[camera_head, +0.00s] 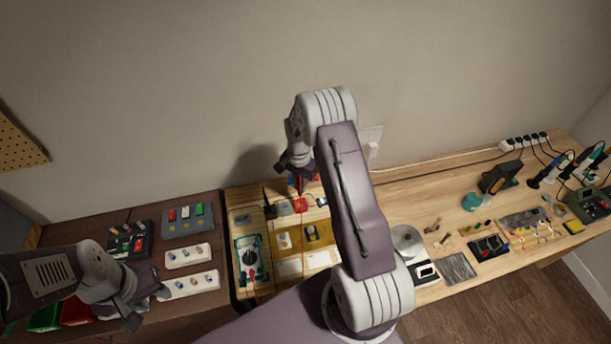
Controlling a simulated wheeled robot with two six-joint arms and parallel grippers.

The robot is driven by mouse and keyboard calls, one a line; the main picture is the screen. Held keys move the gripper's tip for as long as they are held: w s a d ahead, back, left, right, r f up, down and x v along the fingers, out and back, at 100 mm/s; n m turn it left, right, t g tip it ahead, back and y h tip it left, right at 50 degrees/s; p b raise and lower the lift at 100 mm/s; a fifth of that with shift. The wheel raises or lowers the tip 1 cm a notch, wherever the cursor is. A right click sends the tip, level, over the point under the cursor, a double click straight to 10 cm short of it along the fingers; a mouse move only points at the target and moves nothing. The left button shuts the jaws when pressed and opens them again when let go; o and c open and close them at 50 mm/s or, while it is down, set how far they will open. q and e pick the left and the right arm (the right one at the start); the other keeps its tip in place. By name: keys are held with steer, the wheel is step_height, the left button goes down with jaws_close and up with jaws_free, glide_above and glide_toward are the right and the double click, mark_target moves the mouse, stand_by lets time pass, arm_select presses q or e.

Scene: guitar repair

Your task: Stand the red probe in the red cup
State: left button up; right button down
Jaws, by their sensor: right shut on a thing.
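The red cup (300,205) is a small red holder near the back of the light wooden bench, left of my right arm. My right gripper (295,182) is above and just behind it, pointing down and shut on the red probe (300,184). Only a short red part of the probe shows; my gripper hides the rest. The probe's tip looks close to the cup, but I cannot tell whether it is inside. My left gripper (145,306) is at the lower left above the dark table, its fingers apart and empty.
A teal-edged multimeter (250,258) lies left of my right arm. A dark upright probe-like thing (268,203) stands beside the red cup. Trays of small parts (188,221) lie on the dark table. A round metal tin (407,241) and several tools are to the right.

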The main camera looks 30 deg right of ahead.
steer(key=shift+s+f+b, duration=0.1)
steer(key=shift+f+b, duration=0.25)
steer(key=shift+f, duration=0.05)
step_height(320, 180, down, 3)
steer(key=shift+f+b, duration=0.15)
steer(key=shift+b, duration=1.1)
steer(key=shift+f+b, duration=1)
steer(key=shift+f, duration=0.65)
steer(key=c, duration=1.4)
jaws_free()
steer(key=shift+o, duration=0.3)
